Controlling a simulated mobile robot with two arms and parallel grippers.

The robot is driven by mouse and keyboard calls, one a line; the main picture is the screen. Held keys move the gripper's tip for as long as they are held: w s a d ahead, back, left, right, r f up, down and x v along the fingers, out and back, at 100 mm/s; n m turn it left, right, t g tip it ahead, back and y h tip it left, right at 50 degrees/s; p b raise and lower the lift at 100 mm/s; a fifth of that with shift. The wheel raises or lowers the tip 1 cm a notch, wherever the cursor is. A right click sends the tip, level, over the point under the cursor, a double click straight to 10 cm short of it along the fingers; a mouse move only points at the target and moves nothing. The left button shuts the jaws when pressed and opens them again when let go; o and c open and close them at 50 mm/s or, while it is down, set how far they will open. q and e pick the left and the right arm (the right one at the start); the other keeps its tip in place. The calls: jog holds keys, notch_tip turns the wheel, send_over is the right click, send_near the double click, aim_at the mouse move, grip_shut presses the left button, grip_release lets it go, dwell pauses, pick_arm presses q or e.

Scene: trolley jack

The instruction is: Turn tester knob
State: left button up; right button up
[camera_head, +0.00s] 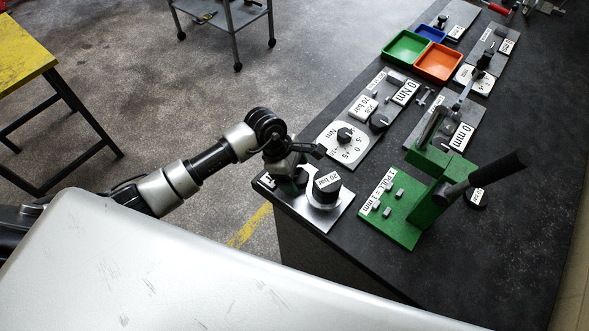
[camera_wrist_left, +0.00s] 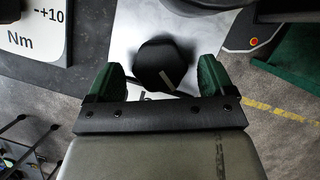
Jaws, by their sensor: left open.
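The tester is a silver plate (camera_head: 333,214) at the bench's near left corner. In the left wrist view a black faceted knob (camera_wrist_left: 163,62) with a pale pointer mark sits on the silver plate. My left gripper (camera_head: 292,184) is over the left part of this plate, beside the gauge. In the left wrist view my left gripper (camera_wrist_left: 160,78) is open, with a dark green finger on each side of the knob. Gaps show between knob and fingers. In the head view the gripper largely hides this knob.
A green press (camera_head: 425,205) with a dark lever stands right of the tester. A dial panel (camera_head: 352,142) marked Nm lies behind it. Green (camera_head: 405,47), orange (camera_head: 438,62) and blue trays sit farther back. The dark bench top (camera_head: 515,235) is bare at right.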

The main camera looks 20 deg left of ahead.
pick_arm(q)
jog(key=c, duration=0.9)
jog(key=shift+f+m+b, duration=0.15)
jog(key=shift+m+b, duration=0.15)
jog(key=shift+b, duration=0.25)
jog(key=m+g+b, duration=0.1)
jog(key=m+b, duration=0.2)
jog(key=b, duration=0.3)
jog(key=m+g+y+b, duration=0.1)
jog(key=m+b, duration=0.3)
jog(key=b, duration=0.3)
jog(key=w+m+g+y+b, duration=0.1)
jog(key=m+b, duration=0.2)
jog(key=b, duration=0.4)
jog(key=shift+d+f+m+g, duration=0.2)
jog(key=shift+m+g, duration=0.1)
jog(key=shift+g, duration=0.1)
jog(key=shift+r+m+b, duration=0.3)
jog(key=shift+m+b, duration=0.4)
jog(key=shift+b, duration=0.2)
jog(key=shift+r, duration=0.1)
jog(key=o, duration=0.9)
